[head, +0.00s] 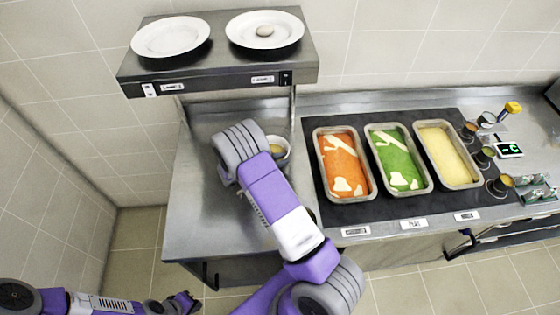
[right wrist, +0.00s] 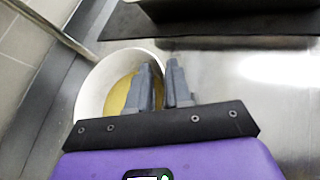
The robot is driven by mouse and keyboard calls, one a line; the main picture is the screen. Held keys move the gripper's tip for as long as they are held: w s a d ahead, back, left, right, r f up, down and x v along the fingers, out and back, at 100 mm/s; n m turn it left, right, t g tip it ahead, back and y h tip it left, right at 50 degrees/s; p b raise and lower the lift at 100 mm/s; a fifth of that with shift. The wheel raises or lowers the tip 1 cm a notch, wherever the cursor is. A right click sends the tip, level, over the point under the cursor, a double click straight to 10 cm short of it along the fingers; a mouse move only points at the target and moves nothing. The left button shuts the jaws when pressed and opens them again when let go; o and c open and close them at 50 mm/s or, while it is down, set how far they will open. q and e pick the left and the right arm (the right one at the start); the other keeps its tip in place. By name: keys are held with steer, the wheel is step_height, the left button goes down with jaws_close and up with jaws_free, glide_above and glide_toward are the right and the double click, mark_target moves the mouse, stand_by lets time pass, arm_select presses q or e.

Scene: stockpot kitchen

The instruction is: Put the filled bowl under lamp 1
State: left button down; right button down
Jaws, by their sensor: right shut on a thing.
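The filled bowl is white with yellow contents. In the head view the bowl (head: 283,160) is at the steel counter under the shelf, partly hidden by my right arm. In the right wrist view the bowl (right wrist: 92,88) is at left. My right gripper (right wrist: 160,68) is shut on its rim, one finger inside and one outside. In the head view my right arm hides this gripper. The lamp shelf has two labels, a left one (head: 172,87) and a right one (head: 263,79); their numbers are too small to read surely. My left gripper (head: 187,302) is low at left, away from the counter.
Trays of orange (head: 342,162), green (head: 398,158) and yellow food (head: 447,155) stand on a black mat at right. The counter's left part (head: 195,215) is clear.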

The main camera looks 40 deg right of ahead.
steer(key=shift+w+f, duration=0.1)
steer(key=shift+f, duration=0.35)
steer(key=shift+f, duration=0.2)
steer(key=c, duration=1)
jaws_free()
steer(key=shift+c, duration=0.2)
steer(key=shift+r, duration=0.1)
steer(key=shift+a+r, duration=0.15)
steer(key=shift+r, duration=0.05)
steer(key=v, duration=1.1)
steer(key=shift+a, duration=0.3)
steer(key=shift+r, duration=0.1)
